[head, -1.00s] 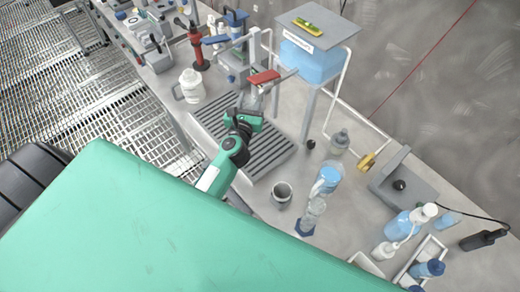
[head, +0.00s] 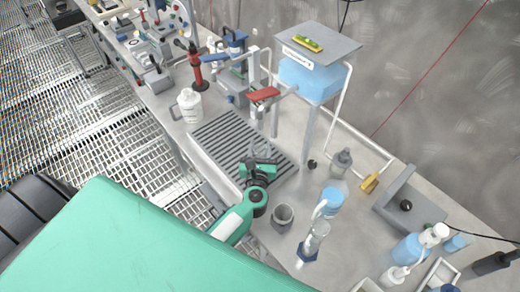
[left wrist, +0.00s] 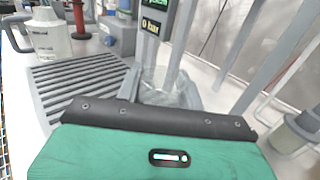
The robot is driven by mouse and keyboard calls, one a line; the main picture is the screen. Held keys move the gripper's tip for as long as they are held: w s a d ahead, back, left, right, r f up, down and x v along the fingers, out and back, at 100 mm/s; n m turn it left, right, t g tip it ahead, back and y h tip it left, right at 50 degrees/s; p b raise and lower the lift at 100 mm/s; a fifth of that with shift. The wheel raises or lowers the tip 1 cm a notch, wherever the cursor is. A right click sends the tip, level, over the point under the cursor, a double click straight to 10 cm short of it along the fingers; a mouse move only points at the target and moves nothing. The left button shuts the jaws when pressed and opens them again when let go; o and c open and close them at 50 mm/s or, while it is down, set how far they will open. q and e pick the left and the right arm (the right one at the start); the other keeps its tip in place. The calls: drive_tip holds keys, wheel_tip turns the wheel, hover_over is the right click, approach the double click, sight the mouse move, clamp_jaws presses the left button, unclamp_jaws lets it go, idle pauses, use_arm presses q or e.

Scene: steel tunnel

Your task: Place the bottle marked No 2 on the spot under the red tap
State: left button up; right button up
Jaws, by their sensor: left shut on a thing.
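My left gripper (head: 261,166) is over the front right part of the slatted drain grate (head: 222,137). It is shut on a clear glass bottle (left wrist: 166,86), which shows between the fingers in the left wrist view. No mark can be read on it, and the gripper mostly hides it in the head view. The red tap (head: 264,94) stands behind the gripper, over the far side of the grate; the gripper is apart from it. I cannot make out the spot under the tap. My right gripper is not in view.
A grey cup (head: 283,215), a blue-filled beaker (head: 330,201) and a grey bottle (head: 341,162) stand to the right.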

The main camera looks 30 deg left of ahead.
use_arm(q)
drive_tip(key=shift+f, duration=0.2)
drive_tip(key=shift+f, duration=0.2)
drive_tip(key=o, duration=1.1)
drive_tip(key=shift+r, duration=0.1)
